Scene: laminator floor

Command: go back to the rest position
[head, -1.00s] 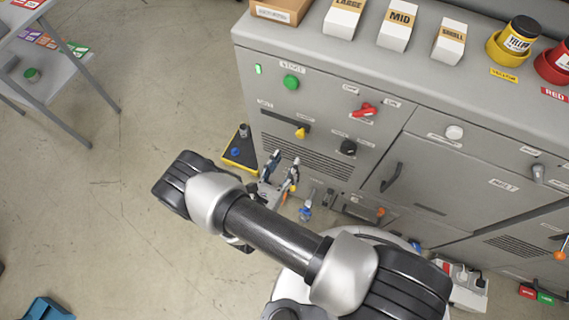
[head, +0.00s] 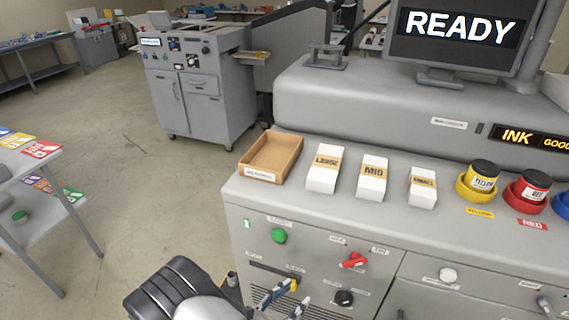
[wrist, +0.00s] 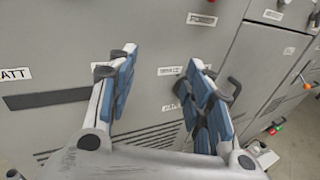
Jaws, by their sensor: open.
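My gripper (head: 287,299) is at the bottom edge of the head view, in front of the grey machine's (head: 325,218) front panel. In the wrist view its two blue-padded fingers (wrist: 163,85) stand wide apart with nothing between them. The gripper is open and empty. The panel lies beyond the fingertips; I cannot tell the exact gap. The fingers partly cover the panel around the dark slot (wrist: 50,98). My forearm shows only in part at the bottom of the head view.
A green button (head: 279,236), a red knob (head: 353,259) and a black knob (head: 344,298) sit on the panel near my gripper. A wooden tray (head: 259,176), white boxes and ink cups stand on top. A table (head: 75,205) stands left. Floor between is clear.

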